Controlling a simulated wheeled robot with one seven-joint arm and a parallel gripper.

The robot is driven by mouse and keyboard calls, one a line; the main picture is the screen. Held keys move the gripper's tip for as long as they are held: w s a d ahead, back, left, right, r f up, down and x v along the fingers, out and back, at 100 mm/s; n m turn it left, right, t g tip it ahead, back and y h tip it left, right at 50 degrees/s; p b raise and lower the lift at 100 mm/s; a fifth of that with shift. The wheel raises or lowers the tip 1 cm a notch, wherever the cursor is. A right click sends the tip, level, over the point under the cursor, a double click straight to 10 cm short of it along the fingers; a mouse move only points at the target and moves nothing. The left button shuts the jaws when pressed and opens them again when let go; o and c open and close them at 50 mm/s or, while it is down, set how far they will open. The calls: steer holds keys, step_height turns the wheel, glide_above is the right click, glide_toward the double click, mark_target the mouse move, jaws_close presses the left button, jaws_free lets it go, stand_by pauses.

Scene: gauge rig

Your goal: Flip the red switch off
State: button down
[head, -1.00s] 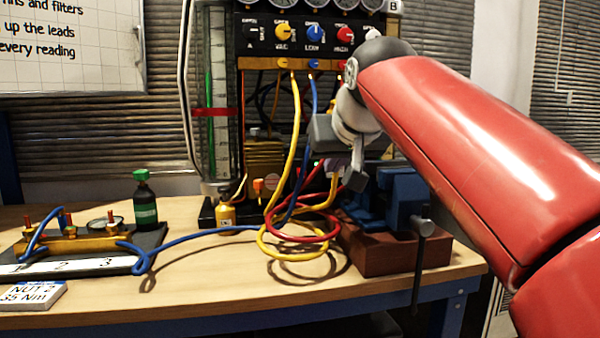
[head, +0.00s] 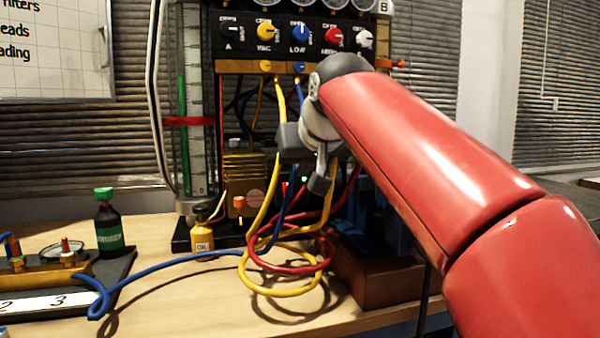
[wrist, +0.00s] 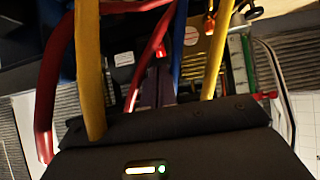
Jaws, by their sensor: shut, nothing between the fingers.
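A small glowing red piece (wrist: 160,50), which looks like the red switch, shows just beyond my fingertips in the wrist view. Whether my fingers touch it I cannot tell, and its on or off position is too small to read. My gripper (head: 318,186) is shut and empty, low in front of the rig behind the looped cables. Its narrow fingers also show in the wrist view (wrist: 166,88).
Yellow cable (head: 281,130) and red cable (head: 290,268) loop close around my gripper. A brass pump (head: 245,172) with an orange piece (head: 239,203) stands left of it. An oil bottle (head: 201,236) and green-capped bottle (head: 108,228) stand farther left. A brown block (head: 375,280) sits at right.

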mark_target(287, 196)
steer(key=x, duration=1.2)
steer(key=f+t+b, duration=0.1)
steer(key=b, duration=0.3)
steer(key=shift+w+f, duration=0.15)
steer(key=shift+f, duration=0.2)
steer(key=t+b, duration=0.1)
steer(key=b, duration=0.2)
steer(key=shift+f+y, duration=0.25)
steer(key=shift+y, duration=0.05)
steer(key=shift+r, duration=0.45)
steer(key=shift+r+p, duration=0.1)
steer(key=shift+p, duration=0.2)
